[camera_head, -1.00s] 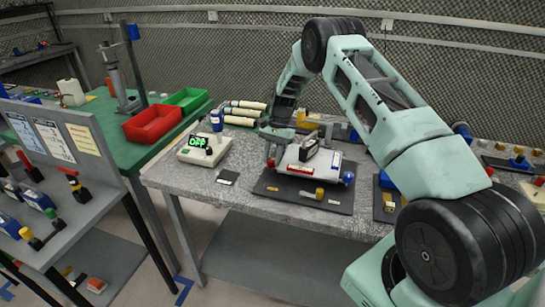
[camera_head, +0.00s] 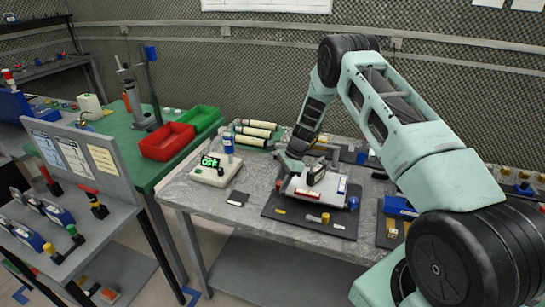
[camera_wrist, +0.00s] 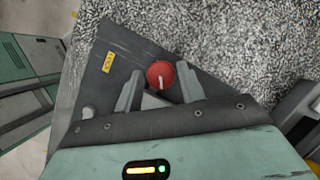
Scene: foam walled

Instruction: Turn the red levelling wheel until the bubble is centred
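The red levelling wheel (camera_wrist: 160,75), with a pale mark on its face, shows in the wrist view. My gripper (camera_wrist: 159,70) is open, one finger to each side of the wheel; whether either finger touches it I cannot tell. In the head view, the light levelling plate (camera_head: 334,189) sits on a dark mat (camera_head: 290,213), with a blue wheel (camera_head: 353,202) at its right corner. A dark upright instrument (camera_head: 316,174) stands on the plate. The arm's end is at the plate's left side, and the red wheel is hidden there. The bubble is too small to read.
A pale box with a green display (camera_head: 213,170) stands left of the mat. Cream cylinders (camera_head: 257,131) lie behind it. A yellow knob (camera_head: 325,217) is on the mat's front. A blue block (camera_head: 397,207) is to the right.

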